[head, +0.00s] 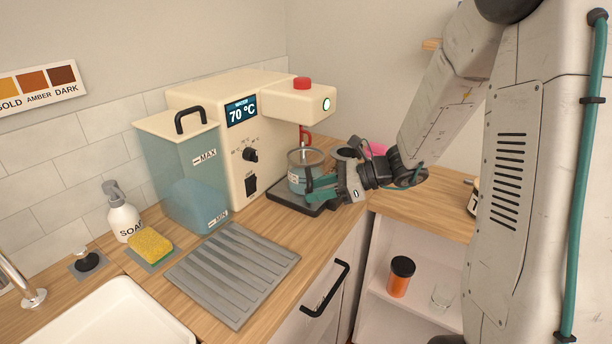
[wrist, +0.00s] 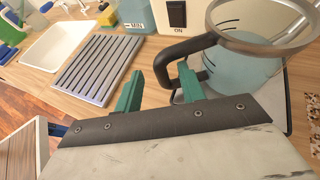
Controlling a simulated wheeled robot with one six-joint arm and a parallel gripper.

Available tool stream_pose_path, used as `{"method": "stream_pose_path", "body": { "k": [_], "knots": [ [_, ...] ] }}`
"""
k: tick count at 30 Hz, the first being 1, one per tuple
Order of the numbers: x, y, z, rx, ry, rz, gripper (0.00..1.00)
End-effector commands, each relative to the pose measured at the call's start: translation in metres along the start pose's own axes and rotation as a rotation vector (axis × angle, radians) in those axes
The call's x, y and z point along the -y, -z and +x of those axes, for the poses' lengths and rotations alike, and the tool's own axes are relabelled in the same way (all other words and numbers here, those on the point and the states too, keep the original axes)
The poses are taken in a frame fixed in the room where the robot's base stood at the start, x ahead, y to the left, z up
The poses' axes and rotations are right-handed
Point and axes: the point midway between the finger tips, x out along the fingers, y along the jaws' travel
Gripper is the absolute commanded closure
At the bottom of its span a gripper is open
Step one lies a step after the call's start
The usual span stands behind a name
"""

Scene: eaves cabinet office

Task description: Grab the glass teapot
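The glass teapot (head: 298,182) stands on the dark drip tray (head: 283,203) under the spout of the cream machine. It holds bluish liquid and has a pale rim. In the wrist view the teapot (wrist: 243,70) is at the upper right, with its black handle (wrist: 163,62) facing my gripper. My gripper (head: 322,188) is low beside the teapot on its right. In the wrist view my gripper (wrist: 160,88) has its green fingers apart. The handle shows in the gap between them, nearer the right finger. Whether that finger reaches through the handle loop I cannot tell.
The cream machine (head: 262,140) with its water tank (head: 185,175) stands behind and left. A ridged grey mat (head: 235,275), a sponge (head: 150,245) and a soap bottle (head: 123,215) lie left. An orange jar (head: 400,277) and a glass (head: 442,295) stand on a lower shelf.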

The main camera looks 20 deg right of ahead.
Motion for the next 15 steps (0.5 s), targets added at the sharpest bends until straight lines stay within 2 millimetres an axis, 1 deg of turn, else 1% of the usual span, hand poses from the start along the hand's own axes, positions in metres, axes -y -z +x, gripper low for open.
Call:
{"method": "stream_pose_path", "body": {
  "k": [1, 3, 6, 10, 15],
  "knots": [
    [0.0, -0.001, 0.009, -0.001, -0.005, -0.001, 0.6],
    [0.001, -0.003, 0.02, 0.0, -0.006, -0.002, 0.6],
    [0.002, -0.003, 0.034, -0.001, -0.004, -0.001, 0.6],
    [0.002, -0.003, 0.041, 0.0, -0.002, -0.003, 0.6],
    [0.002, -0.003, 0.041, 0.0, -0.001, -0.003, 0.6]
  ]
}}
